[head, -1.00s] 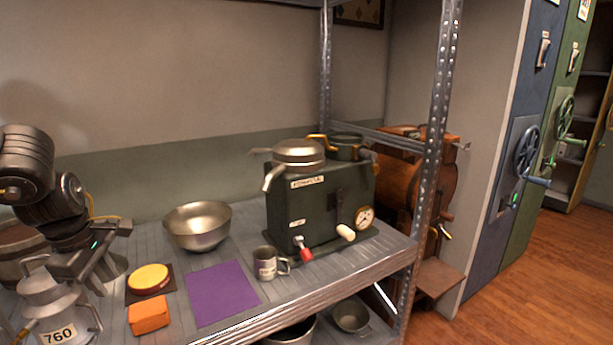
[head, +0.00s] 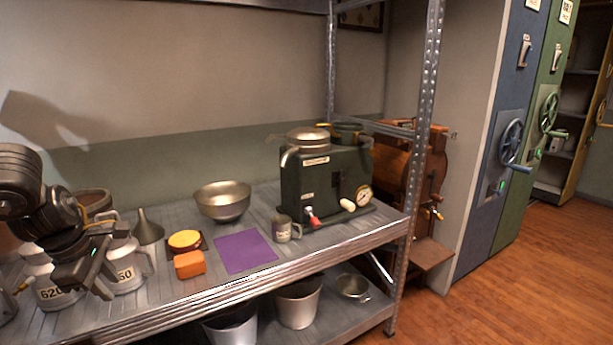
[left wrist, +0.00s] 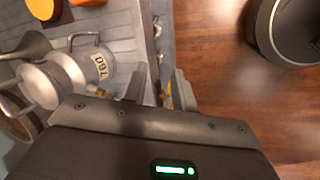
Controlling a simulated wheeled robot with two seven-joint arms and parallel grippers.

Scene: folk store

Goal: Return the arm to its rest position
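My left gripper (head: 103,280) shows at the left of the head view, in front of the milk cans near the shelf's front edge. In the left wrist view its two fingers (left wrist: 162,90) stand apart with nothing between them, and the metal shelf edge and wood floor lie beyond. The dark grey left arm comes in from the left of the head view. My right gripper is in neither view.
Milk cans (head: 130,268) stand close by the left gripper. The shelf (head: 180,315) also holds a funnel (head: 147,228), an orange block (head: 189,264), a purple mat (head: 244,252), a bowl (head: 222,201), a mug (head: 284,230) and a green machine (head: 325,185). Floor (head: 470,310) is clear at right.

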